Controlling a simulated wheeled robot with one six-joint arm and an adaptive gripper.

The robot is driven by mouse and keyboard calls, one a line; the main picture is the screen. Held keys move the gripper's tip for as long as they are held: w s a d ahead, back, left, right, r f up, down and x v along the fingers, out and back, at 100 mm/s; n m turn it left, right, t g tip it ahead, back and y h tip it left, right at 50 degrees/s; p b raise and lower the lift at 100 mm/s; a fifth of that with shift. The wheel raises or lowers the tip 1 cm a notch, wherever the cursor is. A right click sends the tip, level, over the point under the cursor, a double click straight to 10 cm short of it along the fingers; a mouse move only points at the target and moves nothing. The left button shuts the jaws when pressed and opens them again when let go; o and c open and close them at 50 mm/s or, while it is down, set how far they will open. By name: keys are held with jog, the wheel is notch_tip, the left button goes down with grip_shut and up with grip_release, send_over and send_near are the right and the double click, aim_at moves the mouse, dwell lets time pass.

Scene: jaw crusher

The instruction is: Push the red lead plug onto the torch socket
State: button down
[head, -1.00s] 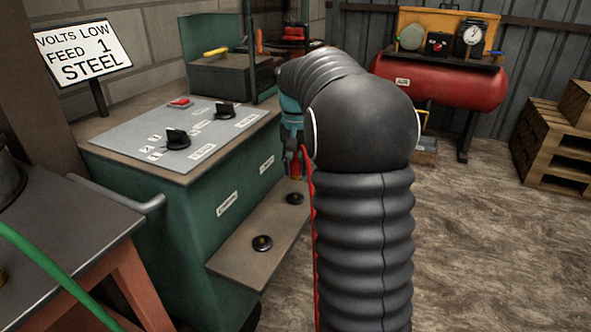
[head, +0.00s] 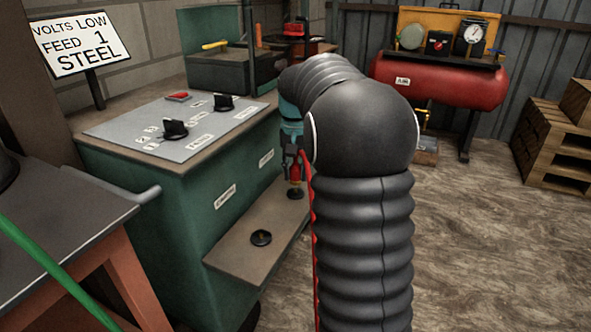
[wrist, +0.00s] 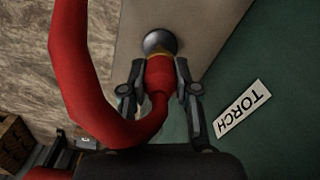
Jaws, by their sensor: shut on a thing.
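The red lead plug (wrist: 158,75) is held between the two fingers of my gripper (wrist: 160,68), which is shut on it. In the head view the plug (head: 295,172) points down, with its brass end just over the torch socket (head: 295,194). The socket is a dark round fitting on the ledge of the green machine. In the wrist view the socket (wrist: 160,41) shows right beyond the brass band, in line with the plug. I cannot tell whether they touch. A "TORCH" label (wrist: 243,108) is on the green panel beside it.
A second dark socket (head: 261,238) sits nearer on the same ledge (head: 235,257). The red lead (wrist: 68,60) loops from the plug on the left in the wrist view. The green cabinet face (head: 235,185) stands close beside my gripper. Open floor lies to the right.

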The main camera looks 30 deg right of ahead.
aim_at(295, 181)
jog(key=shift+f+b, duration=0.85)
jog(key=shift+f, duration=0.4)
jog(key=shift+r+p, duration=0.1)
jog(key=shift+p, duration=0.8)
dwell(1.1)
jog(key=shift+f, duration=0.5)
dwell(0.4)
jog(key=c, duration=0.8)
grip_release()
notch_tip(295, 181, up, 12)
jog(key=shift+w+a+r, duration=0.1)
